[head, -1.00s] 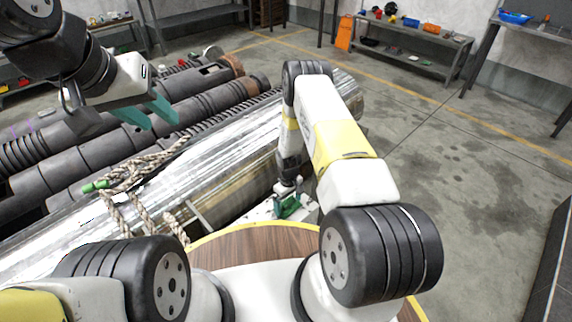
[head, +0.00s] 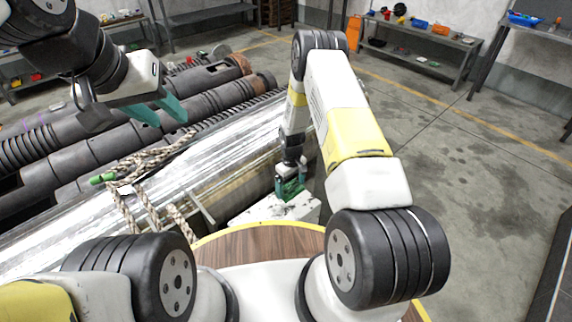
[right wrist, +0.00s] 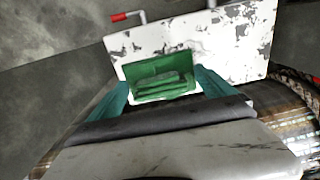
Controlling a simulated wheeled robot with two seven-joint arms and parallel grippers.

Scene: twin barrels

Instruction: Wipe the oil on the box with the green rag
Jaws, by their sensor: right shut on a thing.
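The white box (head: 256,214) lies below my right gripper, beside the large shiny pipe. In the right wrist view the box (right wrist: 215,45) has scattered dark patches; I cannot tell oil from worn paint. My right gripper (head: 289,190) is shut on the green rag (right wrist: 160,72), which hangs folded between its teal fingers, over the near part of the box. I cannot tell whether the rag touches the box. My left gripper (head: 160,111) is open and empty, above the dark pipes at the left.
A large shiny metal pipe (head: 200,160) runs diagonally, with rope (head: 150,160) wrapped around it. Several dark pipes (head: 60,150) lie behind it. A round wooden surface (head: 255,245) is in front of me. Shelves stand at the back. The floor at the right is clear.

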